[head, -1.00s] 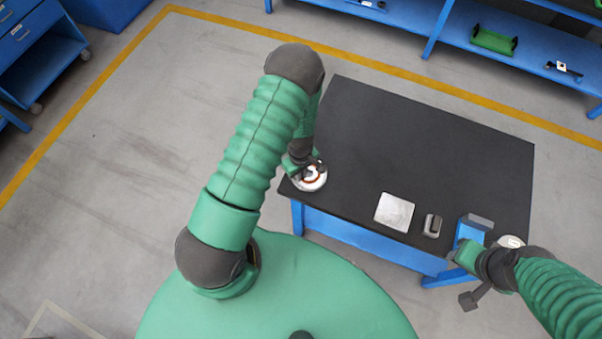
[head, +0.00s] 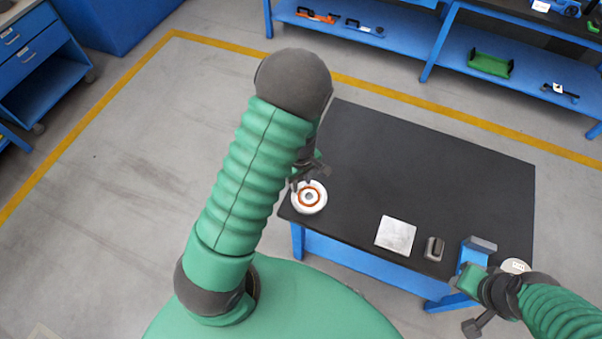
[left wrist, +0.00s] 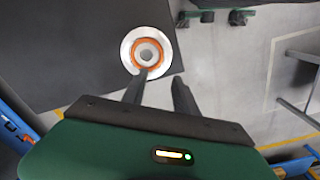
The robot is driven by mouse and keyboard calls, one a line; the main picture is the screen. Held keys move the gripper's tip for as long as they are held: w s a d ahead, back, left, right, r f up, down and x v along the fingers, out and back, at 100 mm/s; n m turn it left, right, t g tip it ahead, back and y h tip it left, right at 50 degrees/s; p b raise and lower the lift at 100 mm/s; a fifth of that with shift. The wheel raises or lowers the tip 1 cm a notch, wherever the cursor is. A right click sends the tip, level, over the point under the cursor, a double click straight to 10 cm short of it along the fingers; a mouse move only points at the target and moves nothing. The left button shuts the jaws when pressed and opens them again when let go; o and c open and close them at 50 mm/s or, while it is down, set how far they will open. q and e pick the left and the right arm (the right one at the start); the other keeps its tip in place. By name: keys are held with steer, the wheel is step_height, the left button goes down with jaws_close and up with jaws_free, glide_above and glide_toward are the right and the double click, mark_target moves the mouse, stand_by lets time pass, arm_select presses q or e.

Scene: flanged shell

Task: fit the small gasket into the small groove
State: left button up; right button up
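A light square plate (head: 395,236), a small grey block (head: 434,249) and a blue piece with a grey top (head: 472,252) stand along the front edge. A white round part (head: 516,266) is partly hidden by my right arm. The table's back is clear.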

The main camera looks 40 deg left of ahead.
arm_select(q)
step_height(320, 180, up, 5)
steer(key=shift+r, duration=0.15)
stand_by(0.3)
steer(key=s+d+r+m+t+b, duration=0.2)
steer(key=s+d+m+b, duration=0.4)
steer(key=m, duration=0.8)
steer(key=shift+d+m+t+b, duration=0.3)
steer(key=shift+d+b, duration=0.45)
steer(key=shift+d, duration=0.5)
steer(key=shift+r, duration=0.1)
steer(key=shift+d, duration=0.15)
